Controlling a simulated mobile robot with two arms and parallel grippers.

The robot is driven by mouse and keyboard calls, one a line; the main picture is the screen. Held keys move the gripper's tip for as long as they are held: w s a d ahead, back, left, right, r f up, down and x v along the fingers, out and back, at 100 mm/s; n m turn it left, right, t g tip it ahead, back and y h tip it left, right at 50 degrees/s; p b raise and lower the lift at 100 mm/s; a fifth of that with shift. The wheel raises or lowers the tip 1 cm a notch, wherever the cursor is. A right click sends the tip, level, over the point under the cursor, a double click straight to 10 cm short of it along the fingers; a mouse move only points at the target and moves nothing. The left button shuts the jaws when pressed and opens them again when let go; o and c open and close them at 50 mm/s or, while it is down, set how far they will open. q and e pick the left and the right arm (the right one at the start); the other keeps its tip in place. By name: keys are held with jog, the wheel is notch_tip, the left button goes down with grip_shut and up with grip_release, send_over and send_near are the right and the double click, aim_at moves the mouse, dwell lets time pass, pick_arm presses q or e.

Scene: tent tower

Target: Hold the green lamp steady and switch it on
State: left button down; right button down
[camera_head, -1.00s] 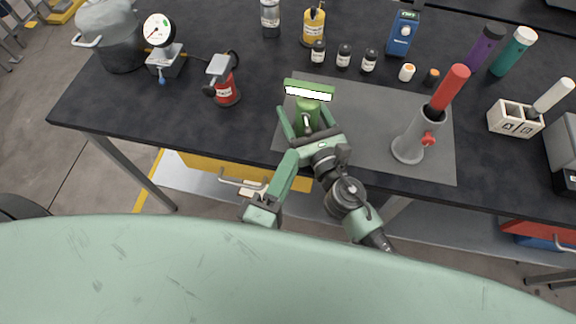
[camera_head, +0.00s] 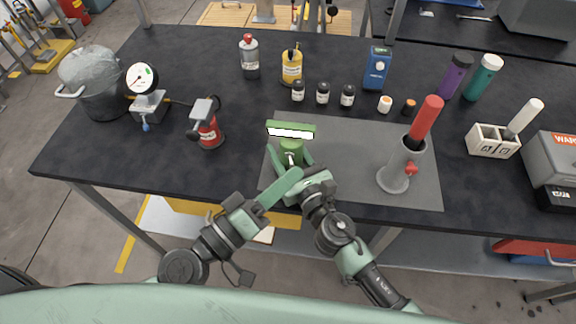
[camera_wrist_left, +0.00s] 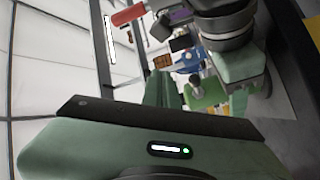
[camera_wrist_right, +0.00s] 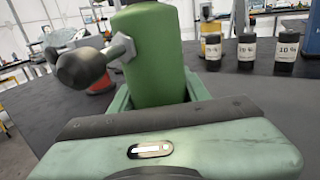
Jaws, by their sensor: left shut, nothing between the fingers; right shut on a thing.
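The green lamp (camera_head: 291,149) stands upright at the left edge of the grey mat, with a white panel under its green top bar; I cannot tell whether it is lit. A small lever with a ball knob (camera_wrist_right: 82,68) sticks out of its body, and shows small on its near side in the head view. My right gripper (camera_head: 288,161) is shut on the lamp body, one finger on each side. My left gripper (camera_head: 299,173) is shut and empty, its tips just in front of the lamp and close to the right gripper. Contact with the lever cannot be made out.
The grey mat (camera_head: 350,146) also bears a grey holder (camera_head: 397,172) with a red stick, right of the lamp. A red device (camera_head: 208,132) stands to the left. Several small bottles stand behind the lamp. The black bench (camera_head: 110,160) has free room at front left.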

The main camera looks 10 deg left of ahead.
pick_arm(q)
jog(key=w+a+r+m+g, duration=0.2)
jog(key=a+r+m+g, duration=0.4)
jog(key=m+g, duration=0.5)
jog(key=m, duration=0.7)
jog(key=shift+w+a+m+h, duration=0.15)
jog(key=shift+w+m+h, duration=0.25)
send_over(291, 165)
jog(key=d, duration=0.3)
notch_tip(291, 165, down, 4)
jog(key=a+f, duration=0.1)
jog(key=s+a+f, duration=0.1)
jog(key=shift+a+f, duration=0.3)
jog(key=shift+f, duration=0.05)
jog(key=shift+s+a+f, duration=0.15)
jog(key=shift+a+f, duration=0.05)
jog(key=shift+a, duration=0.05)
